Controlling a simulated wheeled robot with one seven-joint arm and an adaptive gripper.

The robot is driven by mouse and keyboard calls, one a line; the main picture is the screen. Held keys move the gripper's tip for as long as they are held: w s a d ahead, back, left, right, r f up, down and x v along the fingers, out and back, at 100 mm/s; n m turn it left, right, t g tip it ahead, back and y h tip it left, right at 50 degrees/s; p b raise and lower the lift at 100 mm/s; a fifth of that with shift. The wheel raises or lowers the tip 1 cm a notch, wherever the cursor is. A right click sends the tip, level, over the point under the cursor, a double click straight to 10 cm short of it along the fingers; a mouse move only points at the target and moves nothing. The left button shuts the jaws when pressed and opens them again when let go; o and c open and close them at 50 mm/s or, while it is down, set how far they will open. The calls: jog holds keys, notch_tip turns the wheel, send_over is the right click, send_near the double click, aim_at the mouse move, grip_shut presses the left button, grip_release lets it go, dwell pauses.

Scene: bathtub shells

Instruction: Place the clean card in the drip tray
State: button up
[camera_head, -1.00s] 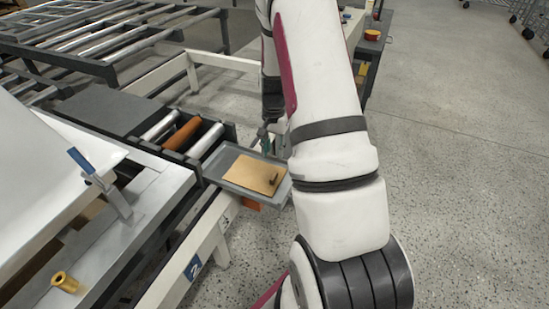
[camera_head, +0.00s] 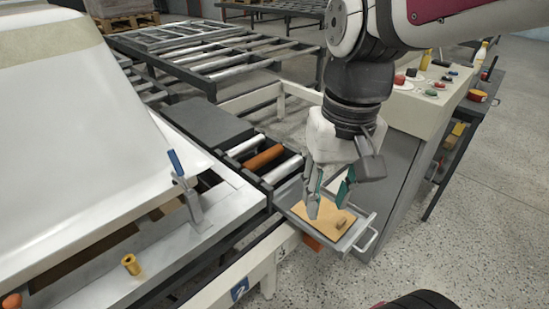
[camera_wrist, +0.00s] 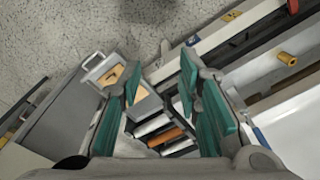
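A flat tan card (camera_head: 318,216) lies in the shallow grey drip tray (camera_head: 366,222) at the end of the rollers. A small brown piece (camera_head: 340,223) sits on the card near its right edge. My gripper (camera_head: 328,204) points down over the tray with its teal-padded fingers apart and nothing between them. Its fingers cover part of the card. In the wrist view my open gripper (camera_wrist: 159,68) shows both pads, and the card (camera_wrist: 141,92) is partly hidden behind the left finger. I cannot tell the exact height of the fingertips above the card.
Rollers (camera_head: 264,158) adjoin the tray on its left. A grey cabinet with a button panel (camera_head: 428,85) stands close on the right. Open floor lies at the lower right.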

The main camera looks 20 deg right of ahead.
jog(key=s+a+n, duration=0.2)
jog(key=s+n, duration=0.1)
jog(key=s, duration=0.7)
jog(key=shift+a, duration=0.25)
jog(key=shift+r, duration=0.1)
notch_tip(320, 180, up, 22)
jog(key=t+p, duration=0.3)
jog(key=p, duration=1.6)
jog(key=shift+a+f+t+p, duration=0.15)
jog(key=shift+f+t+p, duration=0.15)
jog(key=shift+p, duration=0.1)
jog(key=shift+w, duration=0.15)
jog(key=shift+c, duration=0.5)
